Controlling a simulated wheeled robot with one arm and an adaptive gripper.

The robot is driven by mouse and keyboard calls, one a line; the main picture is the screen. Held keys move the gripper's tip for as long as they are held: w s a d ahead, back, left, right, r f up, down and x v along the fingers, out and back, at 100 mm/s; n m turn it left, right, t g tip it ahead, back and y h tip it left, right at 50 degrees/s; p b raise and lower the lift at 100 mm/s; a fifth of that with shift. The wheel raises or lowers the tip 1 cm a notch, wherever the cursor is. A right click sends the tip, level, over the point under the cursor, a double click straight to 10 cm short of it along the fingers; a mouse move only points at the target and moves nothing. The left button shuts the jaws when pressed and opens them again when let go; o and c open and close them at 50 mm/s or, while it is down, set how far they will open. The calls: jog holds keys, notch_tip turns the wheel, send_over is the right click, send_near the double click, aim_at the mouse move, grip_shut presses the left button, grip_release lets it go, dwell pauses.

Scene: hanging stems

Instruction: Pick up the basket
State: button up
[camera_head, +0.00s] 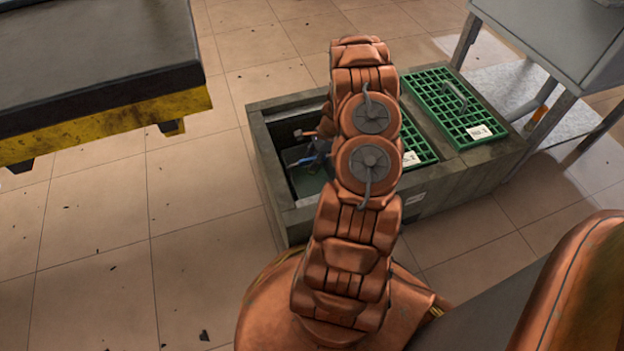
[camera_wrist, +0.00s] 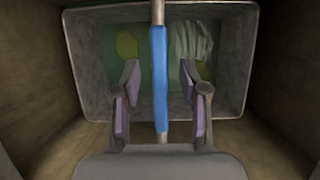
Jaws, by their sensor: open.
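The basket (camera_wrist: 236,62) is a grey, box-shaped container in the wrist view, seen from above with its dark green bottom showing. A bar handle with a blue grip (camera_wrist: 160,95) crosses over it from front to back. My gripper (camera_wrist: 159,74) is open, with one finger on each side of the blue grip and a gap to each. A yellowish shape and pale ribbed strips show inside the basket. In the head view, my arm hides most of the gripper, and a small bit of blue and green shows in the open pit (camera_head: 284,133).
The pit's walls stand close around the basket. Two green grates (camera_head: 462,105) cover the pit's right part. A dark-topped bench with a yellow edge (camera_head: 120,128) is at left, a grey metal table (camera_head: 550,35) at upper right.

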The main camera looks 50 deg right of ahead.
grip_shut()
dwell(0.4)
